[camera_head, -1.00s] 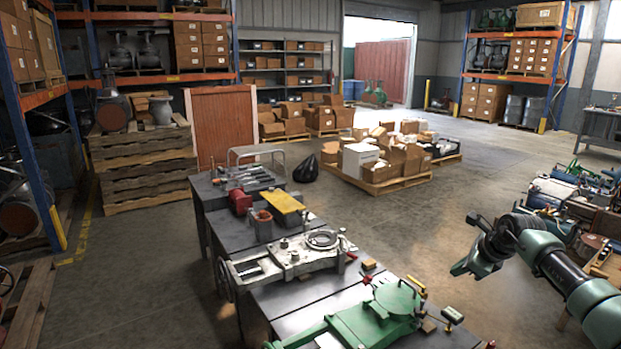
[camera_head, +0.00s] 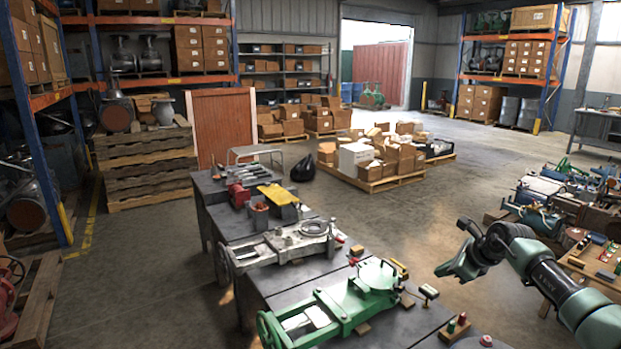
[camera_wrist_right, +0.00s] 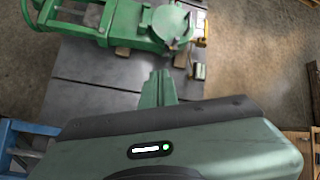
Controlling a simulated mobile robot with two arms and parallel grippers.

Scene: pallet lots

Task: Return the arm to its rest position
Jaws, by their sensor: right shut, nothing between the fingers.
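My right arm (camera_head: 545,275) comes in from the right edge of the head view, raised over the floor just right of the workbench. Its gripper (camera_head: 447,271) points left, close to the bench's right side, and holds nothing. In the right wrist view the gripper (camera_wrist_right: 158,80) shows its fingers together, with a green machine (camera_wrist_right: 125,25) on the bench beyond them. My left arm and gripper do not show in either view.
The dark workbench (camera_head: 285,283) carries the green machine, a grey metal fixture (camera_head: 285,245) and a yellow-topped block (camera_head: 278,194). A cluttered table stands at right (camera_head: 600,265). A carton pallet (camera_head: 372,184) stands behind. Open floor (camera_head: 400,225) lies between.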

